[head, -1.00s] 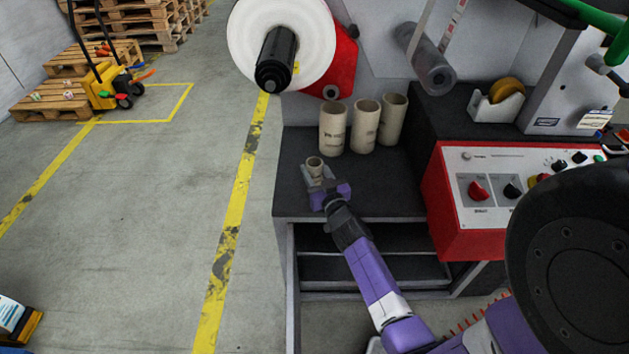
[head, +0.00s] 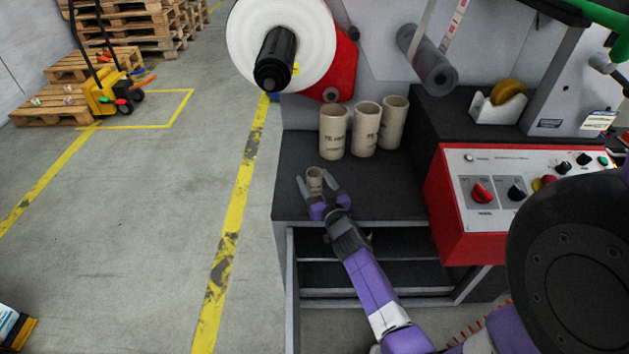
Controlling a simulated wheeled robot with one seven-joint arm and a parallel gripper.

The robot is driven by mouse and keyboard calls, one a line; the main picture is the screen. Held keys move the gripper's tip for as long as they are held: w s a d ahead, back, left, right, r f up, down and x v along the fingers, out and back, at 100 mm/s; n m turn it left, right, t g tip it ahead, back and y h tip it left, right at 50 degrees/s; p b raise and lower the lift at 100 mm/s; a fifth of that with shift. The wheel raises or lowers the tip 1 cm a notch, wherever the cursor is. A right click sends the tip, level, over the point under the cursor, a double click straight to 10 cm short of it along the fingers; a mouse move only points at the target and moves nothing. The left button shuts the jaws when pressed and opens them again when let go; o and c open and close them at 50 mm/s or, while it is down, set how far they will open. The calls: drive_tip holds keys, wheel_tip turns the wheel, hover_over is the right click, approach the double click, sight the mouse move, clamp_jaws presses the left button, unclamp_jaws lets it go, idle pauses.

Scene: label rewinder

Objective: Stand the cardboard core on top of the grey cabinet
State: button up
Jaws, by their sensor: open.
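The small tan cardboard core (head: 314,182) stands upright on the dark top of the grey cabinet (head: 293,147), near its front left part. My gripper (head: 315,183) is open, with one finger on each side of the core. The core's lower end is partly hidden by the gripper, so its contact with the top is hard to see. I see no clear grip on it.
Three taller cardboard cores (head: 333,132) stand in a row behind on the cabinet top. A red control box (head: 463,225) borders the right side. A large white roll (head: 282,22) hangs above the back left. Clear top lies right of my gripper.

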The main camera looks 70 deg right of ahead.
drive_tip(key=shift+r, duration=0.2)
drive_tip(key=v, duration=1.2)
drive_tip(key=a+n+t+y, duration=0.2)
drive_tip(key=a+y, duration=0.1)
drive_tip(key=a, duration=1)
drive_tip(key=s+a+r+n+y, duration=0.3)
drive_tip(key=s+a+r+y, duration=0.2)
drive_tip(key=a, duration=0.5)
drive_tip(key=s+a+r+n+y, duration=0.4)
drive_tip(key=s+a+r, duration=0.4)
drive_tip(key=a, duration=0.3)
drive_tip(key=shift+s+a+r+y, duration=0.25)
drive_tip(key=shift+s+r+y, duration=0.05)
drive_tip(key=shift+s+y, duration=0.15)
